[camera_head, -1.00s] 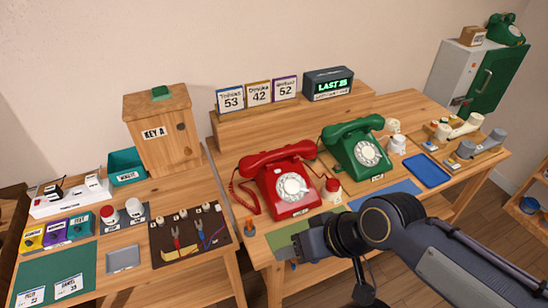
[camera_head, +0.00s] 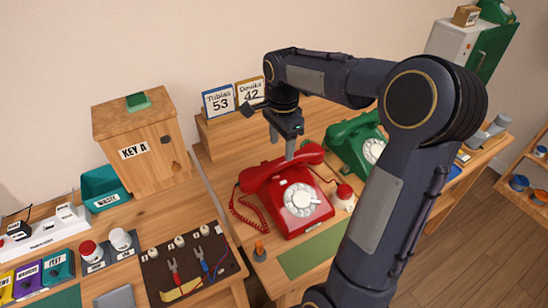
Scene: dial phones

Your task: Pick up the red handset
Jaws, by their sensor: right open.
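The red handset (camera_head: 262,174) lies across the top of the red dial phone (camera_head: 300,200), which has a white dial and a coiled red cord at its left. My right gripper (camera_head: 283,146) points down over the middle of the handset, its fingers apart. One finger reaches down to the handset, or close by it; I cannot tell whether they touch. The handset's middle is partly hidden by the gripper. My left gripper is not in view.
A green phone (camera_head: 357,140) stands just right of the red one, partly behind my right arm. A red-topped white item (camera_head: 344,196) is beside the red phone.

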